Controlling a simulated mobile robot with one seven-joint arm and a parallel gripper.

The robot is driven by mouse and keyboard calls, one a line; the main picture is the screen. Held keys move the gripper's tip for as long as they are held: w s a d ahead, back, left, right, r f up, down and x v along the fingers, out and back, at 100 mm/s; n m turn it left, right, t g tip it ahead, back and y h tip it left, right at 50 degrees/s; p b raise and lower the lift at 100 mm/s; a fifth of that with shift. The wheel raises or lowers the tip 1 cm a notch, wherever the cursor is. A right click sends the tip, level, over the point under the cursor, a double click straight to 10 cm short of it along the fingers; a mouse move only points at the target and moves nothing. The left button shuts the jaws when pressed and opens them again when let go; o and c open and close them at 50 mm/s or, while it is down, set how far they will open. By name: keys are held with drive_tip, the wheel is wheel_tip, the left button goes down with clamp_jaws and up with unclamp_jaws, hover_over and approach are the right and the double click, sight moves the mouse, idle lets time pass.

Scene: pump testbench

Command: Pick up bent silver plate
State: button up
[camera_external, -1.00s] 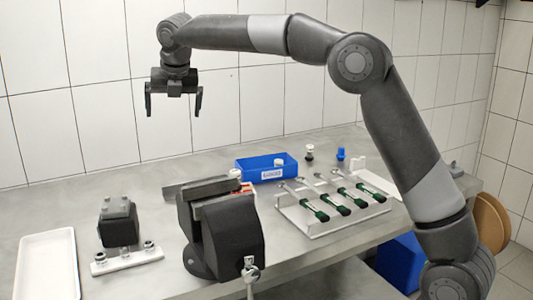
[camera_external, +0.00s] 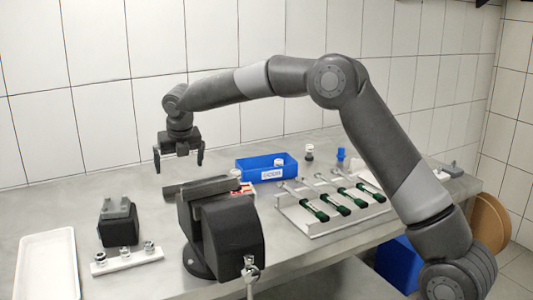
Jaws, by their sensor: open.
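A blue bin (camera_external: 262,169) stands right of my gripper. A rack (camera_external: 318,223) with several green-handled tools is farther right. A black block (camera_external: 118,225), a bar with nuts (camera_external: 127,259) and a white tray (camera_external: 48,268) are at left.

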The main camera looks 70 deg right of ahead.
approach(178, 190)
wheel_tip(178, 190, down, 2)
drive_tip(key=shift+d+f, duration=0.1)
drive_tip(key=shift+d, duration=0.1)
drive_tip(key=x, duration=0.5)
drive_tip(key=shift+w+d+f, duration=0.25)
drive_tip(key=shift+w, duration=0.1)
drive_tip(key=c, duration=0.8)
